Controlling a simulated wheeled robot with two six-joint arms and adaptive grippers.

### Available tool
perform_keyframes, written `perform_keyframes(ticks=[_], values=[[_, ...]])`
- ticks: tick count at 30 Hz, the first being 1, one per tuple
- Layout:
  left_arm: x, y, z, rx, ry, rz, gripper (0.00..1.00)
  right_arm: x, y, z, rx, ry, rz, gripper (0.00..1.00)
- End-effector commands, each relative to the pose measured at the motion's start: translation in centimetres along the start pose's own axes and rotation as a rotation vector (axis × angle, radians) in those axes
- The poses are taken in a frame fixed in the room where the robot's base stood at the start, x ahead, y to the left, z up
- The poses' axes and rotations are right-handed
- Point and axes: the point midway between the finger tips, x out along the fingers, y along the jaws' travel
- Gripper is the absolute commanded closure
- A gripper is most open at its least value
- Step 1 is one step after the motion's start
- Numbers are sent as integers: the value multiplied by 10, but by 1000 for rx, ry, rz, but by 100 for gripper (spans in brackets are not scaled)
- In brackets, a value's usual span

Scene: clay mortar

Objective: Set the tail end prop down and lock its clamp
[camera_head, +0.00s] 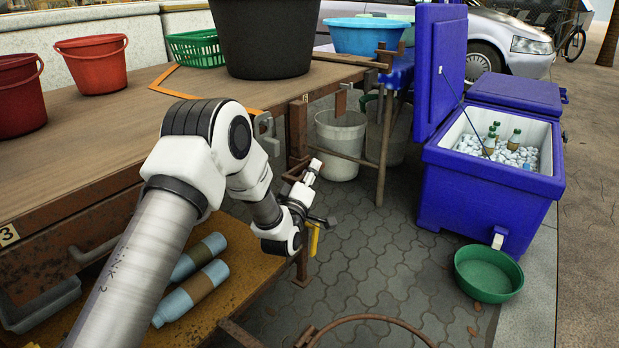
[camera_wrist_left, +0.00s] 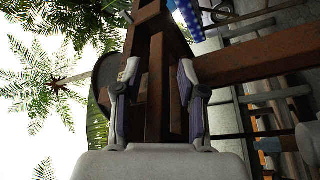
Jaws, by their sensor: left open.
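The rusty steel end post (camera_head: 298,128) stands at the near right corner of the wooden table. I cannot tell which part is the tail end prop, and its clamp is not clearly visible. My left gripper (camera_head: 312,172) points upward below that corner, beside the post. In the left wrist view my left gripper (camera_wrist_left: 159,72) is open, with a finger on each side of a rusty steel member (camera_wrist_left: 155,95). Whether the fingers touch it, or it lies beyond them, I cannot tell. My right gripper is not in view.
The wooden table (camera_head: 100,140) carries a black tub (camera_head: 265,35), red buckets (camera_head: 95,63) and a green basket (camera_head: 195,48). Bottles (camera_head: 190,293) lie on the lower shelf. A blue cooler (camera_head: 485,190) and green basin (camera_head: 488,273) stand right, with open paving between.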

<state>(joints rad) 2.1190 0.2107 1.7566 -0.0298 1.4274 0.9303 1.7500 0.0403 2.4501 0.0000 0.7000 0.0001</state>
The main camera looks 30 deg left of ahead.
Motion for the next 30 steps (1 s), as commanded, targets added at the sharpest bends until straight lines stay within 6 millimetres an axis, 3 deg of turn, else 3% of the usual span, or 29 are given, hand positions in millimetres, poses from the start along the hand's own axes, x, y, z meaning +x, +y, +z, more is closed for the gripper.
perform_keyframes(ticks=[4, 7, 8, 17, 24, 30], values=[[0, 0, 0, 0, 0, 0, 60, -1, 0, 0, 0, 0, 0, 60], [0, 0, 0, 0, 0, -1, 95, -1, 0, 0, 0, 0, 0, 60], [0, 0, 0, 0, 0, -1, 100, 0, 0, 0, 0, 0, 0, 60], [-3, -9, 6, 1, -1, -2, 100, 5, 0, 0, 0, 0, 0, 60], [-16, -61, 37, 1, -5, -6, 100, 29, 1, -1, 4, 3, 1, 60], [-22, -87, 52, 1, -1, -2, 100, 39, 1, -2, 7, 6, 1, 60]])
